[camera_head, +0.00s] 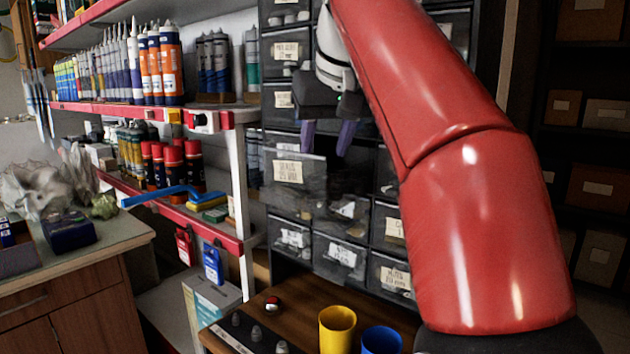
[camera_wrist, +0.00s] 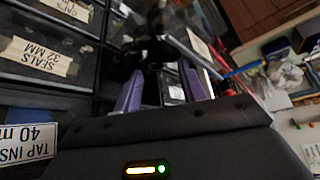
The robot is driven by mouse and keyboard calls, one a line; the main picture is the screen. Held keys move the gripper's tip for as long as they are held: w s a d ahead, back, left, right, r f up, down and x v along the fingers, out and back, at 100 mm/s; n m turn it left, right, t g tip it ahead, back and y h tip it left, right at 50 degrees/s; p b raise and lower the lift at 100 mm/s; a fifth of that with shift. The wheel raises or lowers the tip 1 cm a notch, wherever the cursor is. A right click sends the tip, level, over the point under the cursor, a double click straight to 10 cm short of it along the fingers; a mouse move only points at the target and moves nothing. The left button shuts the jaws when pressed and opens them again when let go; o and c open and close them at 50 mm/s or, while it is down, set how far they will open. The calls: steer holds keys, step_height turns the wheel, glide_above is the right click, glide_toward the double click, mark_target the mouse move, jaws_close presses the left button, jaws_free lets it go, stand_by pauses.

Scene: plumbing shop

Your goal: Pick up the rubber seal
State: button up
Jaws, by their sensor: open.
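My gripper (camera_head: 327,147) is open, with its two purple fingers pointing down just above a pulled-out drawer (camera_head: 288,190) in the dark drawer cabinet. The drawer's front carries a paper label. In the wrist view my gripper (camera_wrist: 161,72) has its purple fingers spread, with dark, indistinct shapes between and beyond them. I cannot make out the rubber seal; the drawer's inside is too dark to tell what lies in it.
More labelled drawers surround it, one reading "SEALS 32 MM" (camera_wrist: 38,56). Below are a wooden top (camera_head: 268,335), a yellow cup (camera_head: 337,330) and a blue cup (camera_head: 381,340). A shelf (camera_head: 240,115) with tubes and cans stands left.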

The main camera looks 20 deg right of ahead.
steer(key=shift+b+x, duration=0.55)
steer(key=shift+x, duration=2.2)
steer(key=shift+s, duration=0.1)
steer(key=c, duration=0.6)
